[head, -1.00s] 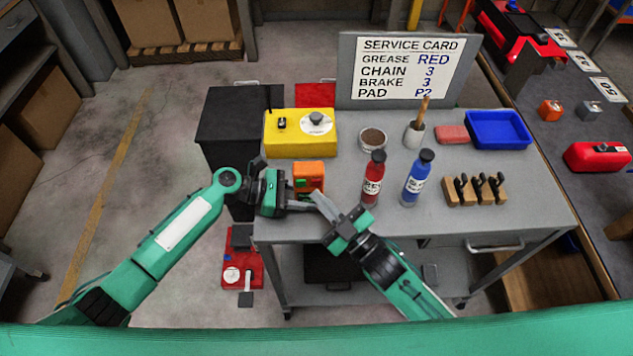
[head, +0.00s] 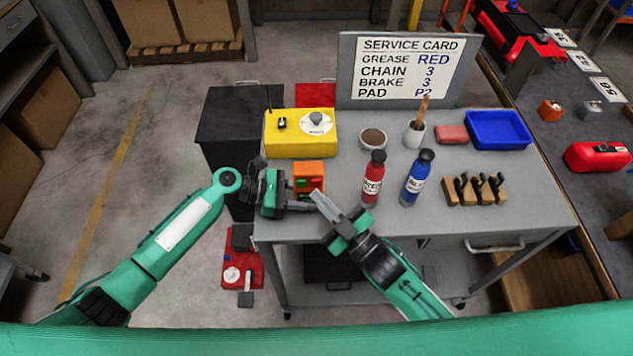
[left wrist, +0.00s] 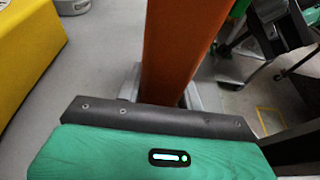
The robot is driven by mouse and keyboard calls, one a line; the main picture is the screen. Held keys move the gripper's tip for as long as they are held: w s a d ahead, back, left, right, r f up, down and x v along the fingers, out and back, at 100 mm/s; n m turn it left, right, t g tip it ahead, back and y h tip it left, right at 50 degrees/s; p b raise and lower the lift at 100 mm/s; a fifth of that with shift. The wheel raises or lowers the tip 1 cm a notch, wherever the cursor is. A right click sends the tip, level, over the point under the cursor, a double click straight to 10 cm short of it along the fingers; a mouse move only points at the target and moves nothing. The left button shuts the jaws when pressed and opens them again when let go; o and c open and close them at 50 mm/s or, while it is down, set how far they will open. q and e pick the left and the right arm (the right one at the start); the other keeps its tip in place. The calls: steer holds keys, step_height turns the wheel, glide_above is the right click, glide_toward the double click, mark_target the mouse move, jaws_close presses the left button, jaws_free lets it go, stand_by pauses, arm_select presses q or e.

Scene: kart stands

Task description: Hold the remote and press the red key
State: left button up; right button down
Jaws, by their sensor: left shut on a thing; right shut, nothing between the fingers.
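My left gripper (head: 292,204) is shut on the remote from the left. In the left wrist view the remote (left wrist: 185,50) is a tall orange side rising from between the fingers, and its keys are hidden. My right gripper (head: 319,198) is shut and empty, its fingertips just in front of the remote's lower right. I cannot tell whether they touch it.
A yellow box (head: 285,147) with a dial stands behind the remote. A red bottle (head: 372,184) and a blue bottle (head: 414,184) stand to the right, the red one close to my right gripper. A service card (head: 408,68) stands at the back. The trolley's front middle (head: 440,222) is clear.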

steer(key=shift+w, duration=0.1)
stand_by(0.4)
steer(key=shift+w, duration=0.3)
arm_select(q)
steer(key=shift+s+d+r, duration=0.1)
steer(key=shift+s+r, duration=0.25)
steer(key=shift+s, duration=0.1)
arm_select(e)
steer(key=shift+w+d+r, duration=0.15)
steer(key=shift+w+r, duration=0.25)
steer(key=shift+r, duration=0.1)
stand_by(0.9)
arm_select(q)
steer(key=shift+w+f, duration=0.15)
steer(key=shift+w, duration=0.05)
arm_select(e)
steer(key=shift+s+f, duration=0.1)
steer(key=shift+s, duration=0.2)
arm_select(q)
steer(key=shift+w+a+f, duration=0.2)
steer(key=shift+w+f, duration=0.05)
steer(key=shift+w, duration=0.2)
steer(key=shift+s, duration=0.2)
arm_select(e)
steer(key=shift+s+f, duration=0.2)
steer(key=shift+s, duration=0.9)
steer(key=shift+s+f, duration=0.15)
steer(key=shift+s, duration=0.95)
arm_select(q)
steer(key=shift+d, duration=0.1)
